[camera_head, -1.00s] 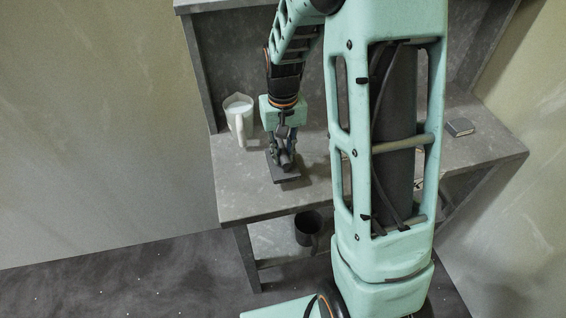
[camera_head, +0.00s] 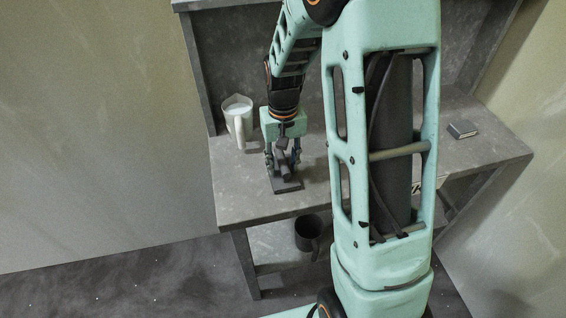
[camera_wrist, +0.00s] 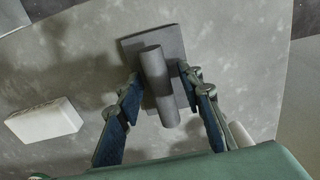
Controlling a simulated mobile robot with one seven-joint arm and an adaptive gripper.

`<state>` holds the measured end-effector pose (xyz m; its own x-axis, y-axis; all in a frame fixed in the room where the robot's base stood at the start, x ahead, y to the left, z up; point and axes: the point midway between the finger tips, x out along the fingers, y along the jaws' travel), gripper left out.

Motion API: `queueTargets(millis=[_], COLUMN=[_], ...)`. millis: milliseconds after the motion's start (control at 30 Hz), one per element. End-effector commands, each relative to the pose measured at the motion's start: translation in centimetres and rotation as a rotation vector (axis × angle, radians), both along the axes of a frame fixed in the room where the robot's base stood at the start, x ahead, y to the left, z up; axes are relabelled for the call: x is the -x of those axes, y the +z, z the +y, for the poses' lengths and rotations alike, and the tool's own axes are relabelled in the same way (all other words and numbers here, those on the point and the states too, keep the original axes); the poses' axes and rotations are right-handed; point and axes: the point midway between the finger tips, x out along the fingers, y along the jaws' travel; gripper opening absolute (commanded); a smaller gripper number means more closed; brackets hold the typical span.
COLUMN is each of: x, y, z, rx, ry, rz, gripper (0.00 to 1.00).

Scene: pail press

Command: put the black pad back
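The dark pad (camera_head: 287,186) is a flat, dark grey plate with a thick round bar handle on top. It lies flat on the grey bench, near its front edge. In the wrist view the pad (camera_wrist: 131,48) shows with its handle between my fingers. My gripper (camera_head: 283,163) is directly over the pad, pointing down. Its two fingers stand apart on either side of the handle, also in the wrist view (camera_wrist: 158,82). A gap shows at the left finger; whether the right one touches is unclear.
A white jug (camera_head: 238,116) stands close left of my gripper. A small dark block (camera_head: 462,129) lies at the bench's right. A pale block (camera_wrist: 45,120) shows in the wrist view. A dark mug (camera_head: 307,234) sits on the lower shelf. My arm hides the bench's middle.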

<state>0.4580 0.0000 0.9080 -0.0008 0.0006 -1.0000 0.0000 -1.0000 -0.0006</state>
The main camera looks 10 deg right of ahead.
Motion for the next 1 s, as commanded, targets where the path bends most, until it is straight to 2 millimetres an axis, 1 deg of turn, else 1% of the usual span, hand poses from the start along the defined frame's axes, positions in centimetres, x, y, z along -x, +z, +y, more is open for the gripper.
queueTargets(millis=[167,267,500,600,700,833,1000], x=[0.0,-0.2,-0.2,-0.1,-0.1,0.0,0.0], y=[0.7,2.1,7.3,9.3,10.8,12.0,12.4], z=[0.0,0.0,0.0,0.0,0.0,0.0,0.0], rx=[0.0,0.0,0.0,0.0,0.0,0.0,0.0], ry=[0.0,0.0,0.0,0.0,0.0,0.0,0.0], rz=[-0.001,-0.006,-0.007,-0.006,-0.004,-0.001,0.0], gripper=[0.34,0.34,0.34,0.34,0.34,0.34,0.34])
